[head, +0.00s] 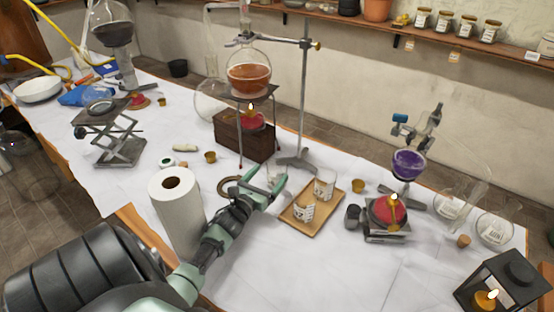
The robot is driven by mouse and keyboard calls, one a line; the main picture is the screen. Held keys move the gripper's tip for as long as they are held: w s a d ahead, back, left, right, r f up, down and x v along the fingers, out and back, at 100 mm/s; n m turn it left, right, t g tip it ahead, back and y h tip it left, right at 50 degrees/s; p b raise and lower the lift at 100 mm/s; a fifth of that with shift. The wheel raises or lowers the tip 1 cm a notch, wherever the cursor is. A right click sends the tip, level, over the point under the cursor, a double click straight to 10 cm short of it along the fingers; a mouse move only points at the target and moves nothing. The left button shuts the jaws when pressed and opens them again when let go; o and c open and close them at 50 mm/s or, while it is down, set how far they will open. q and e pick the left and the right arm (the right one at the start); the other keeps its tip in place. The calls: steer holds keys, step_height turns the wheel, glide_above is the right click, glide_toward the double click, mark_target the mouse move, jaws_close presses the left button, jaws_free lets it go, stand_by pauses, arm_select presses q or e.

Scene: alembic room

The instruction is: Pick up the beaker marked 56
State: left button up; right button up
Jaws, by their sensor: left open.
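Two small glass beakers stand on a wooden tray (313,218) in the middle of the table. The rear beaker (325,185) is near the tray's back edge, and the front beaker (303,211) is nearer the left side. Both carry pale labels with dark marks, too small to read, so I cannot tell which is marked 56. My left gripper (264,178) is open, with nothing seen between its fingers. It is left of the tray, apart from both beakers. My right gripper is not in view.
A paper towel roll (177,212) stands close to the left of my left arm. A metal stand (304,100) and a tripod with a round flask (249,75) rise behind the gripper. Labelled glassware (495,229) stands at the right. The front cloth is clear.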

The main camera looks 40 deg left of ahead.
mark_target(281, 164)
arm_select(q)
steer(key=w+b, duration=0.1)
steer(key=w, duration=0.2)
steer(key=b+x, duration=0.1)
steer(key=x, duration=0.2)
steer(key=shift+w+f+b, duration=0.25)
steer(key=shift+w+b, duration=0.05)
steer(key=shift+b, duration=0.1)
steer(key=shift+w, duration=0.15)
steer(key=shift+r, duration=0.15)
steer(key=c, duration=1.5)
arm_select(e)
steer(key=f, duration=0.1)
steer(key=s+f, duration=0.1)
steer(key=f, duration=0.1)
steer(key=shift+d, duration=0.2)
arm_select(q)
steer(key=shift+r, duration=0.1)
